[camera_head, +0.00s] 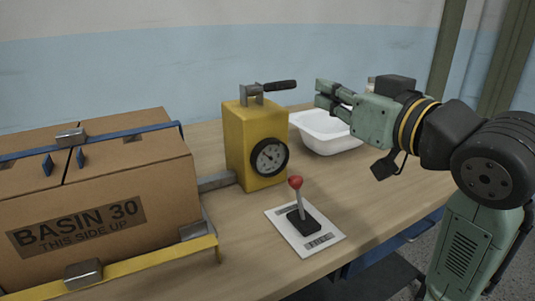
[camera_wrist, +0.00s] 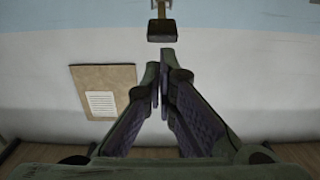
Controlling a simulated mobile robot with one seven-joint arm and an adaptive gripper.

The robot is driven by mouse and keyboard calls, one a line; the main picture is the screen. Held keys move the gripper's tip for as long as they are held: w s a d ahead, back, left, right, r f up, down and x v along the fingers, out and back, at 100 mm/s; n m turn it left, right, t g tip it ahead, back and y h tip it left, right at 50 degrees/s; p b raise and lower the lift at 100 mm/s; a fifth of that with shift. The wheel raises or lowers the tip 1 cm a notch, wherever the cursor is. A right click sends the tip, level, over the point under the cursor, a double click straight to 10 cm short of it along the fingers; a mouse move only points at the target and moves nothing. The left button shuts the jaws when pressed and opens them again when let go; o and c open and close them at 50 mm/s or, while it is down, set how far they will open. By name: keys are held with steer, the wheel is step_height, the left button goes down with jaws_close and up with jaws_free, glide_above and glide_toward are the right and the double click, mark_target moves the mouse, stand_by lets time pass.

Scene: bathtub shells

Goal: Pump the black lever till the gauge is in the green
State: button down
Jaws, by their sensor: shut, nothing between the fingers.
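The yellow pump box (camera_head: 240,145) stands on the wooden table with a metal bracket on top. The black lever (camera_head: 278,86) sticks out to the right from that bracket, roughly level and tilted slightly up. The round gauge (camera_head: 269,158) is on the box's front; its needle and colours are too small to read. My gripper (camera_head: 322,95) is shut and empty, to the right of the lever's end and apart from it. In the wrist view the gripper (camera_wrist: 163,55) points at the lever's dark end (camera_wrist: 161,30), which shows just beyond the fingertips.
A large carton (camera_head: 95,200) marked BASIN 30 sits in a yellow and blue frame at the left. A red-knobbed stick (camera_head: 296,183) stands on a white plate in front of the pump. A white basin (camera_head: 330,140) lies behind, under my gripper. A brown board with paper (camera_wrist: 105,90) shows in the wrist view.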

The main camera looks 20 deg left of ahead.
steer(key=w+a+r+g+h+p, duration=0.1)
steer(key=a+r+h+p, duration=0.1)
steer(key=r+p, duration=0.2)
steer(key=w+a+r+g+h+p, duration=0.2)
steer(key=r+p, duration=0.2)
steer(key=r, duration=0.3)
steer(key=shift+w+a+r+g+h, duration=0.3)
steer(key=shift+a+r, duration=0.1)
steer(key=p, duration=0.3)
glide_above(269, 87)
steer(key=w+d, duration=0.2)
steer(key=f, duration=0.4)
steer(key=shift+a+f, duration=0.2)
steer(key=shift+f, duration=0.05)
steer(key=f+p, duration=0.1)
steer(key=f, duration=0.2)
steer(key=shift+d+f, duration=0.2)
steer(key=shift+s+f, duration=0.2)
steer(key=shift+f, duration=0.35)
